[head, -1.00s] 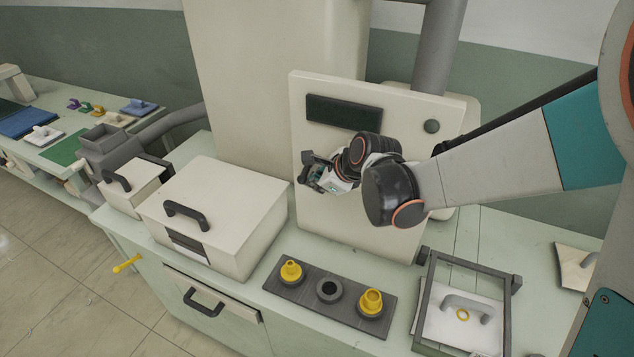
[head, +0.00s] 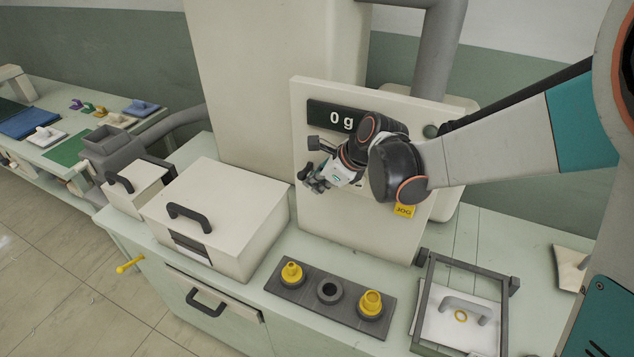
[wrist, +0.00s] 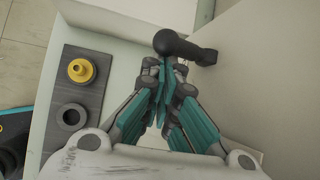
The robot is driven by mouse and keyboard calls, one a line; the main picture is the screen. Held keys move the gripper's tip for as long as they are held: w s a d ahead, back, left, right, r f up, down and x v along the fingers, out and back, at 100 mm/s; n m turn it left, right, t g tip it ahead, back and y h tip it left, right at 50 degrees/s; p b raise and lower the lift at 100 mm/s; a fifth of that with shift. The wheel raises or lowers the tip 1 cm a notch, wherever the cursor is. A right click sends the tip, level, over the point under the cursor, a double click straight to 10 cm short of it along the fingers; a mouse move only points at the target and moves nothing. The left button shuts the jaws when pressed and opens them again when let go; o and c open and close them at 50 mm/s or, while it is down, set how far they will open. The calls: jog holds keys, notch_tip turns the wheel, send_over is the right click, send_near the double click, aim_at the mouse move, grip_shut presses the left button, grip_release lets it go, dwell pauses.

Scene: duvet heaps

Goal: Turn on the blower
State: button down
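A cream upright panel (head: 340,215) stands behind the bench top, with a dark display (head: 326,114) reading "0 g". A dark lever with a thick knob (head: 313,143) sticks out at the panel's left; the knob (wrist: 175,44) also shows in the wrist view. My gripper (head: 309,182) is in front of the panel, just below the knob. In the wrist view my gripper (wrist: 165,68) has its teal fingers drawn together, with tips close to the knob; I cannot tell if they touch. Nothing shows between them. A round dark button (head: 430,131) is partly hidden by my arm. No blower label is visible.
A dark strip (head: 340,318) with yellow fittings lies in front of the panel. A cream box with a handle (head: 225,205) stands left, and a dark frame (head: 427,300) right. A yellow tag (head: 404,211) sits low on the panel. A grey pipe (head: 440,50) rises behind.

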jog(key=shift+r+p, duration=0.3)
jog(key=shift+r, duration=0.35)
jog(key=shift+w+r, duration=0.2)
jog(key=shift+r, duration=0.05)
jog(key=shift+r, duration=0.15)
jog(key=v, duration=1.1)
jog(key=shift+s+d, duration=0.3)
jog(key=shift+d, duration=0.1)
jog(key=s+d+f+n+t+h+b, duration=0.3)
jog(key=s+d+n+h, duration=0.3)
jog(key=s+d+n, duration=1.3)
jog(key=shift+s+d+f+n, duration=0.2)
jog(key=shift+s+f+n, duration=0.25)
jog(key=shift+f+n, duration=0.5)
